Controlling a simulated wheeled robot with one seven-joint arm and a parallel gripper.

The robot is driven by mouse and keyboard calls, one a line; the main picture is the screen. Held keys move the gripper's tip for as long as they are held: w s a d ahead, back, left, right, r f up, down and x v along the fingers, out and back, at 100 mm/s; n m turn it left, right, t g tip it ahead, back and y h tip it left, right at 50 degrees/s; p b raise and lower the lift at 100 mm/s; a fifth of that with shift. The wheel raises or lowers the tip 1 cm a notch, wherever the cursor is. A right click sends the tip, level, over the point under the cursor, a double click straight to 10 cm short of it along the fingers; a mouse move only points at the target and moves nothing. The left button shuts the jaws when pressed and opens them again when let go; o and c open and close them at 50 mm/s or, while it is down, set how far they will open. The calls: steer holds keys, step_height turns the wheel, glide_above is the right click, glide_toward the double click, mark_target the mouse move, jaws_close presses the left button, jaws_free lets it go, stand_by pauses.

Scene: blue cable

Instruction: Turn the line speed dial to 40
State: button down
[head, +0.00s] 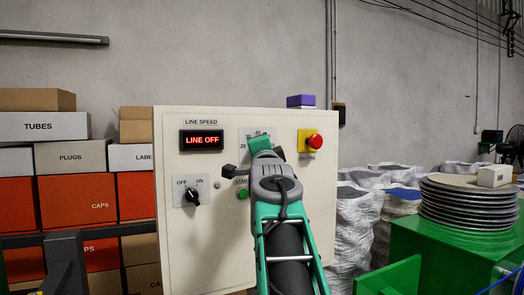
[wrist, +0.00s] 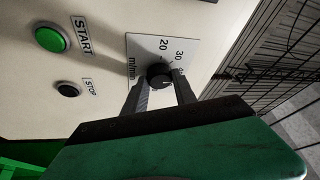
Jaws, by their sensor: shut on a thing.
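The line speed dial is a black knob (wrist: 160,77) on a white scale plate (wrist: 136,48) marked 20, 30 and further numbers, with "m/min" beside it. My gripper (wrist: 162,86) is shut on the knob, one finger on each side. Where the knob's pointer stands is not clear. In the head view my green gripper (head: 262,146) covers the knob and most of the scale plate (head: 246,134). The display (head: 202,140) under "LINE SPEED" reads "LINE OFF" in red.
The panel also carries an OFF/ON switch (head: 192,197), a green START button (wrist: 50,39), a black STOP button (wrist: 68,90) and a red emergency button (head: 315,141) on yellow. A purple box (head: 300,101) sits on top. Boxes stand left, sacks and a green table right.

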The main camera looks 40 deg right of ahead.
steer(key=shift+m, duration=0.5)
steer(key=shift+g, duration=0.3)
steer(key=c, duration=1)
jaws_free()
steer(key=b+v, duration=0.3)
steer(key=v, duration=0.4)
steer(key=shift+s+a, duration=0.25)
